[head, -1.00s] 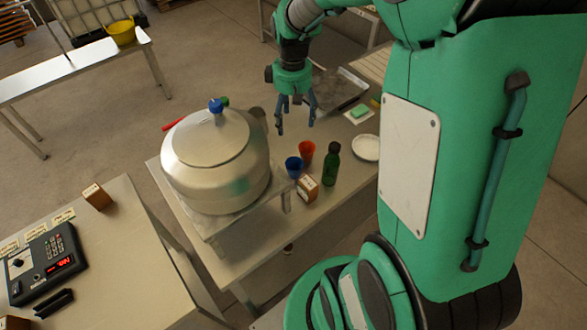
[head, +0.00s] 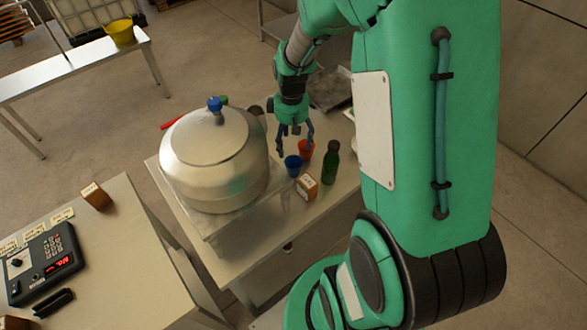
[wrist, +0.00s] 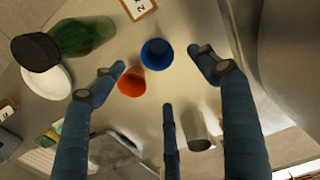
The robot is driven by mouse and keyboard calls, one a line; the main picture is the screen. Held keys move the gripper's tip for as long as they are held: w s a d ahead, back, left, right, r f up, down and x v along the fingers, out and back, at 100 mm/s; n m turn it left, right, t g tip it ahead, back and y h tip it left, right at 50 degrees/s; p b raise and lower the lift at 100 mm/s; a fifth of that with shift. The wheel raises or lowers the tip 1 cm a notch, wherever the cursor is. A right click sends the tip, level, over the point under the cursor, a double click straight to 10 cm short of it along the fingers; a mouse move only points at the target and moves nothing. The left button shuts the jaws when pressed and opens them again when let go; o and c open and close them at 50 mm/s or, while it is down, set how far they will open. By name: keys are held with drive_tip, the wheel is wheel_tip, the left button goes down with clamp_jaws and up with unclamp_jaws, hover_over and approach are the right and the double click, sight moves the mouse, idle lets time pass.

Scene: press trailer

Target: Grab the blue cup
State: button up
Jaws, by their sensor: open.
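The blue cup (head: 293,165) stands upright on the metal table, right of the large pot. In the wrist view the blue cup (wrist: 157,54) shows its open mouth, just beyond the fingertips and between them. My gripper (head: 295,148) points down, just above and behind the cup in the head view, and is open and empty. In the wrist view its fingers (wrist: 160,72) are spread wide. An orange-red cup (wrist: 131,82) stands close beside the blue one, near one finger; it also shows in the head view (head: 306,149).
A green bottle (head: 331,163) and a small brown box (head: 307,187) stand close to the cups. The large silver pot (head: 213,165) fills the table's left side. A metal cylinder (wrist: 196,130) and a white plate (wrist: 47,82) show in the wrist view.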

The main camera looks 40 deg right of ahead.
approach(294, 163)
drive_tip(key=s+a+f, duration=0.1)
drive_tip(key=a+f, duration=0.1)
drive_tip(key=shift+s+r+b, duration=0.15)
drive_tip(key=shift+r+b, duration=0.1)
drive_tip(key=shift+b, duration=0.05)
drive_tip(key=shift+f, duration=0.15)
drive_tip(key=f, duration=0.3)
drive_tip(key=shift+s+d+f+b, duration=0.2)
drive_tip(key=shift+s+f+b, duration=0.1)
drive_tip(key=shift+b, duration=0.1)
drive_tip(key=shift+f, duration=0.65)
drive_tip(key=c, duration=1.1)
